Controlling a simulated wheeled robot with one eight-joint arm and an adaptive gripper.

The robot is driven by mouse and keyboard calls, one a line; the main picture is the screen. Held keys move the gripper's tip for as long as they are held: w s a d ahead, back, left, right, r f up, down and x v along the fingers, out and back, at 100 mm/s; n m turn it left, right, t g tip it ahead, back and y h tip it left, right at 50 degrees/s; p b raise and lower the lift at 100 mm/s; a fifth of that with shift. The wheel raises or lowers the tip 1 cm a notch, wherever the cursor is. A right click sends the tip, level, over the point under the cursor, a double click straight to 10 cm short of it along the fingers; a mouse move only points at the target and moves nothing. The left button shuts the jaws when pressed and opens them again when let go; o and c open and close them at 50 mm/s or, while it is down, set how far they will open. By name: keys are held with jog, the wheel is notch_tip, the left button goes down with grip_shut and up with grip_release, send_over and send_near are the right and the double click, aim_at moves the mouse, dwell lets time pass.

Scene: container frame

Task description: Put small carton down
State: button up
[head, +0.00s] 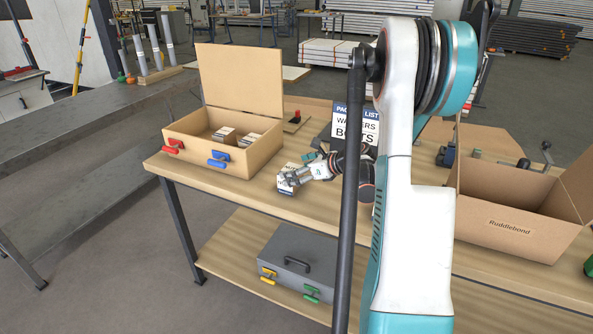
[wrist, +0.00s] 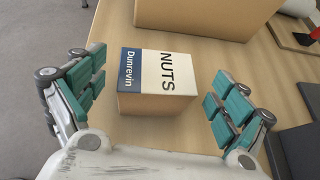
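The small carton, blue and white on top with "NUTS" and "Dunrevin" printed on it, appears in the wrist view (wrist: 157,82) and in the head view (head: 286,187). It appears to rest upright on the wooden tabletop (head: 262,203) near the front edge, right of the wooden box. My gripper (wrist: 160,100) is open. Its teal-padded fingers stand on either side of the carton, with visible gaps on both sides. In the head view my gripper (head: 303,176) reaches the carton from the right, partly covering it.
An open-lidded wooden box (head: 200,142) with red and blue latches holds small cartons. A sign (head: 344,120) listing washers and bolts stands behind my gripper. A cardboard box (head: 510,226) marked "Ruddlebond" stands at right. A grey toolbox (head: 298,262) lies on the lower shelf.

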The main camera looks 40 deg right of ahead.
jog(key=shift+r, duration=0.1)
jog(key=shift+s+r, duration=0.15)
jog(key=p+v, duration=0.3)
jog(key=v, duration=0.8)
jog(key=shift+s+p, duration=0.35)
jog(key=shift+d, duration=0.1)
